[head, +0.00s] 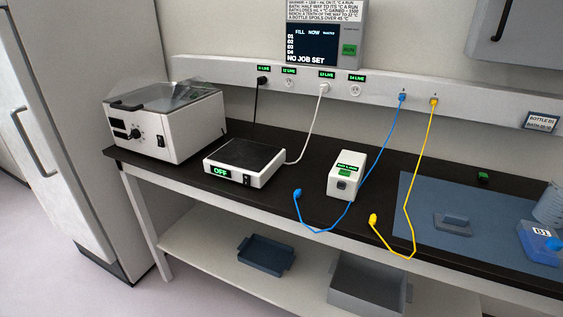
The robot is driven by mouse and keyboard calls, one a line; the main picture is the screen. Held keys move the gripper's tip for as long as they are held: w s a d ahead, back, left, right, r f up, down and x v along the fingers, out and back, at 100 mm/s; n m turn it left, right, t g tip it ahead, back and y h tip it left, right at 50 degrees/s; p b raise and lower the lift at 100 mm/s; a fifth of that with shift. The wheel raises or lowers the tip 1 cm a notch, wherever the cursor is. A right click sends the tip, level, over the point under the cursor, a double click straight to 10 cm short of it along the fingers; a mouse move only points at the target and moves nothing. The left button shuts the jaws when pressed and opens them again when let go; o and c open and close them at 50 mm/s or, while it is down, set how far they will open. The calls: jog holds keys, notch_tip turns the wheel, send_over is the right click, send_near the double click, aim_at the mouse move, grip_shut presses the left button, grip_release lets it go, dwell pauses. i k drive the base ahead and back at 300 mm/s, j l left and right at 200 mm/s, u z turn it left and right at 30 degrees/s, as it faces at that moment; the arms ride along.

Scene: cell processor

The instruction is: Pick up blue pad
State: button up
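A small blue-grey flat block (453,227) with a raised grip on top lies on a large flat blue mat (418,197) at the right of the bench. Which of these is the blue pad, I cannot tell for sure. The mat runs out of the picture at the right. My gripper is not in view.
The dark bench (270,181) holds a lidded bath (175,130), a hotplate reading OFF (244,162) and a small white box (346,174). Blue (297,194) and yellow (373,220) plug ends lie near the front edge. A blue-capped bottle (538,243) is far right.

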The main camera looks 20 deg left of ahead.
aim_at(448, 222)
jog(key=u, duration=4.15)
jog(key=z, duration=4)
jog(key=i+j+z, duration=0.2)
jog(key=i, duration=0.65)
jog(key=l, duration=0.1)
